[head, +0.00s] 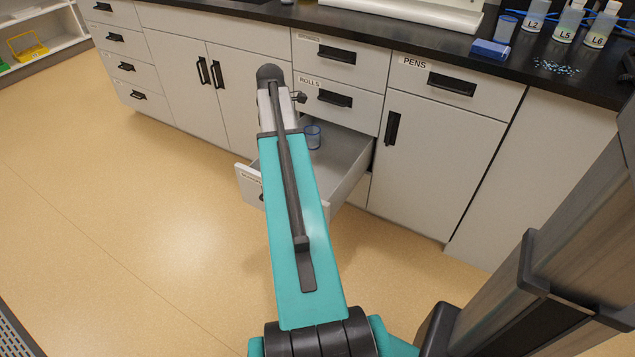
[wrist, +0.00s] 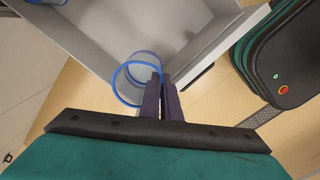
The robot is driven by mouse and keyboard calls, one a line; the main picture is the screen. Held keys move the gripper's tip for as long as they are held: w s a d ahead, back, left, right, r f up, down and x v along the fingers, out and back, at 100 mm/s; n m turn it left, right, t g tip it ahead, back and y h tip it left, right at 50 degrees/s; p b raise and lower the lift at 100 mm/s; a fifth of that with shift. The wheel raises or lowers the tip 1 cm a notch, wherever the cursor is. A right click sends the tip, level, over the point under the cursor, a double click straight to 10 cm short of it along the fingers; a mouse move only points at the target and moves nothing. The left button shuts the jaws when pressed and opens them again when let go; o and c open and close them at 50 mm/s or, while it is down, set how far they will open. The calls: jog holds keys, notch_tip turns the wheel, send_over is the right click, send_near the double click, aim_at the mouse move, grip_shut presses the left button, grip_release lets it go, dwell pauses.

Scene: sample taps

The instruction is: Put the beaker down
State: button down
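The beaker (wrist: 140,70) is clear with a blue rim. It also shows in the head view (head: 313,137), just right of my arm, within the outline of the open drawer (head: 345,165). In the wrist view my gripper (wrist: 162,80) has its two dark fingers close together at the right side of the rim, with the beaker's wall pinched between them. The beaker looks tilted in the wrist view, over the grey drawer inside (wrist: 190,30). I cannot tell whether its base touches the drawer floor. In the head view my arm hides the fingers.
The drawer sticks out from the cabinet under the drawer labelled ROLLS (head: 335,98). A PENS drawer (head: 450,85) is shut to the right. Labelled bottles (head: 565,22) and a blue box (head: 491,49) stand on the black counter. The floor (head: 130,220) at left is clear.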

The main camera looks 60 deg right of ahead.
jog(key=s+d+f+b, duration=0.5)
jog(key=s+d+f, duration=0.2)
jog(key=s, duration=0.1)
jog(key=shift+s, duration=0.2)
jog(key=shift+f+b, duration=0.8)
jog(key=shift+f, duration=1.75)
jog(key=shift+f, duration=0.1)
notch_tip(320, 180, down, 5)
jog(key=shift+r+b, duration=0.1)
jog(key=shift+b, duration=0.9)
jog(key=c, duration=2.3)
grip_release()
jog(key=o, duration=0.3)
